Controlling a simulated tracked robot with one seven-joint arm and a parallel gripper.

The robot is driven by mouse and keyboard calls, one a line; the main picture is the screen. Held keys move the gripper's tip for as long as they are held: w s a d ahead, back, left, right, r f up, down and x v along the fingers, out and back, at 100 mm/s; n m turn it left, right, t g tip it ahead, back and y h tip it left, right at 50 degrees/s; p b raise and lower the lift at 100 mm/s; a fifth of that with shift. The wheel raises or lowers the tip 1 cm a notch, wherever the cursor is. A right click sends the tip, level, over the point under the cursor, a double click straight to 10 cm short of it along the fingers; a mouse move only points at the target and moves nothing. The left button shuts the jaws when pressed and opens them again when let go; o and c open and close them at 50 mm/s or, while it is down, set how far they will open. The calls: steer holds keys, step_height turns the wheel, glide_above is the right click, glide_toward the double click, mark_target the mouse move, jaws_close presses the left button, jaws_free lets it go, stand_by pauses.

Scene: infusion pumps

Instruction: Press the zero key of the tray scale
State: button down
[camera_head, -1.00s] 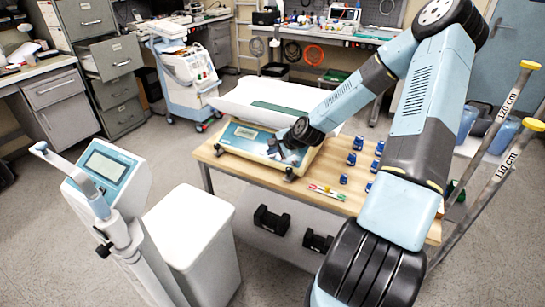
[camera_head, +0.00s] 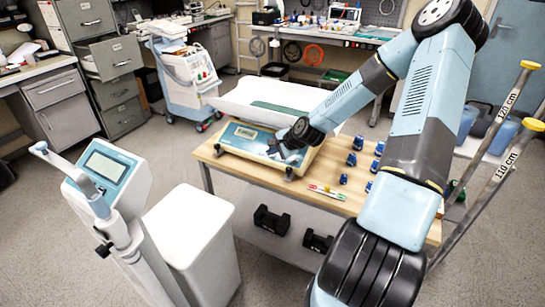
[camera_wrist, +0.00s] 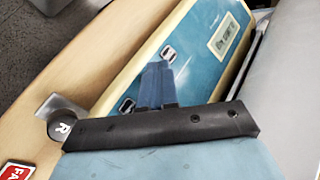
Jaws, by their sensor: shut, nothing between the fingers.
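The tray scale has a blue front panel (camera_head: 236,132) in a cream frame and stands on the wooden table. Its small display (camera_head: 246,132) faces front; it also shows in the wrist view (camera_wrist: 222,34). A white tray (camera_head: 235,103) with a green mat lies on top. In the wrist view, my gripper (camera_wrist: 157,72) is shut and empty, its fingertips over the blue panel between two small white-edged keys, one upper right (camera_wrist: 168,53) and one lower left (camera_wrist: 127,105). Which key is zero cannot be read. Whether the fingertips touch the panel cannot be told.
A white pedestal with a display (camera_head: 106,166) stands at front left.

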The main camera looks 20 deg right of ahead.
steer(key=shift+w+d+f, duration=0.15)
steer(key=shift+d+f, duration=0.05)
steer(key=shift+f, duration=0.4)
stand_by(1.0)
steer(key=shift+r, duration=0.1)
steer(key=shift+s+a+r, duration=0.2)
steer(key=shift+r, duration=0.4)
steer(key=r, duration=0.1)
steer(key=s+a+r, duration=0.1)
steer(key=r, duration=0.2)
steer(key=shift+s+a+r, duration=0.2)
steer(key=shift+r, duration=0.1)
stand_by(0.5)
stand_by(0.6)
